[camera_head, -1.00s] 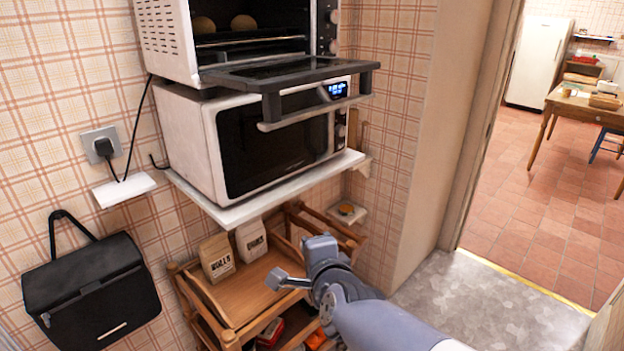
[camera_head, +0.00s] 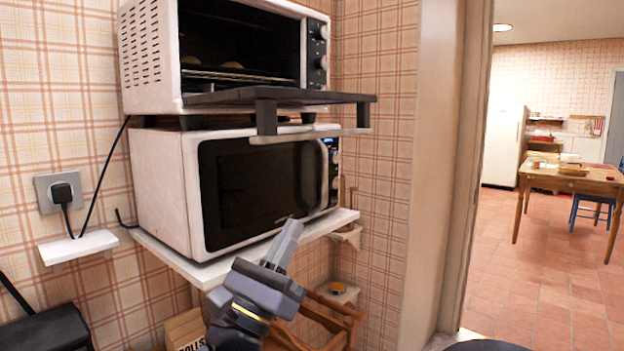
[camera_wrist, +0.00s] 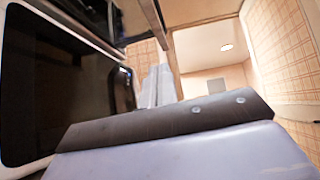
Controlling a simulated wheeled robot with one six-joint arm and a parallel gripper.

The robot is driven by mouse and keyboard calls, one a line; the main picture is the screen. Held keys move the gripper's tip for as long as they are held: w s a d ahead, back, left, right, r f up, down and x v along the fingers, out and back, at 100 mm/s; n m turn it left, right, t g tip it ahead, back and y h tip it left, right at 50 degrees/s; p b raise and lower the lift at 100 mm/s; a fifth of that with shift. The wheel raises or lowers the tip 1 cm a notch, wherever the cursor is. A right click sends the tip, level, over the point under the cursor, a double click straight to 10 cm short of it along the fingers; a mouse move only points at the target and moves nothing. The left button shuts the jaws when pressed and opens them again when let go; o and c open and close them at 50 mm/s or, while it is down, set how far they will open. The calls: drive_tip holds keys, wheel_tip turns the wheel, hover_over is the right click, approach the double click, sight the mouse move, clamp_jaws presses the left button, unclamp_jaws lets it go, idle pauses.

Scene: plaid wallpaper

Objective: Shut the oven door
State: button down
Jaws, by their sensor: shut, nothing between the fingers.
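The white oven (camera_head: 150,57) stands on top of a white microwave. Its dark door (camera_head: 340,98) is folded down, about level, and sticks out over the microwave front. The door handle (camera_head: 345,132) is a bar along its front edge. Pale round items (camera_head: 230,66) lie on the rack inside. My gripper (camera_head: 291,226) is shut and empty, pointing up in front of the microwave, below the oven door and apart from it. In the wrist view its fingers (camera_wrist: 158,82) point up beside the dark microwave front. Part of the door (camera_wrist: 152,18) seems to show above them.
The microwave (camera_head: 165,190) sits on a white wall shelf (camera_head: 190,265). A wooden rack (camera_head: 335,318) stands below. A doorway at right opens to a kitchen with a table (camera_head: 575,182).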

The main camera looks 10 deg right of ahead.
drive_tip(key=r+p+x, duration=0.1)
drive_tip(key=x, duration=0.5)
drive_tip(key=s+a+r+p+x, duration=0.1)
drive_tip(key=p+x, duration=0.1)
drive_tip(key=x, duration=0.4)
drive_tip(key=shift+r+m+g+h, duration=0.3)
drive_tip(key=shift+m+g, duration=0.1)
drive_tip(key=shift+s, duration=0.2)
